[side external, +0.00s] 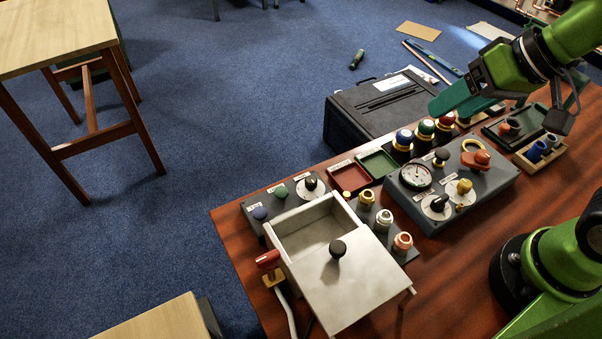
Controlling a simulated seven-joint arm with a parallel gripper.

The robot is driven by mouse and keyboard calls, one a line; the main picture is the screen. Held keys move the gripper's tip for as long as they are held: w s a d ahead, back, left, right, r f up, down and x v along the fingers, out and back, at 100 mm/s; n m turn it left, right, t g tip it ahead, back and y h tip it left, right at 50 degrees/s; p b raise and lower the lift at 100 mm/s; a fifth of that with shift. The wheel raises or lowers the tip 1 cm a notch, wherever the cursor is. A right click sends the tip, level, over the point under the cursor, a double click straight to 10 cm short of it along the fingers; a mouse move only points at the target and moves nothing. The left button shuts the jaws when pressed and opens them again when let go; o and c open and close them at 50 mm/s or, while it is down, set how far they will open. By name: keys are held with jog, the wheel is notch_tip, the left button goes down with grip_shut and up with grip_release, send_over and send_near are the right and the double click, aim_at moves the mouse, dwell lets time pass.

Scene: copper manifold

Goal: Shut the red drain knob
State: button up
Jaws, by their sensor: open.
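A red knob (268,259) sticks out from the left side of a steel box (345,285), above a brass fitting (273,278). A pale hose hangs below the fitting. It looks like the drain knob, but no label on it is readable and its turn position is unclear. My gripper (508,100) is at the upper right, above the far part of the bench. It is open with nothing seen between its fingers, and far from the red knob.
The box has a partly open lid with a black knob (338,249). A grey gauge panel (453,190) with an orange-red knob (477,160) stands between my gripper and the box. Red (350,178) and green (379,163) trays, small fittings and a black case (376,112) are nearby.

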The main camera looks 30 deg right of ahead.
jog(key=w+a+n+g, duration=0.2)
jog(key=w+a+n, duration=0.1)
jog(key=a, duration=0.6)
notch_tip(320, 180, up, 2)
jog(key=m+g+h, duration=0.1)
jog(key=g+h, duration=0.2)
jog(key=g, duration=0.1)
send_over(268, 256)
notch_tip(268, 256, down, 16)
jog(key=shift+r, duration=0.1)
jog(key=c, duration=1.1)
jog(key=shift+o, duration=0.2)
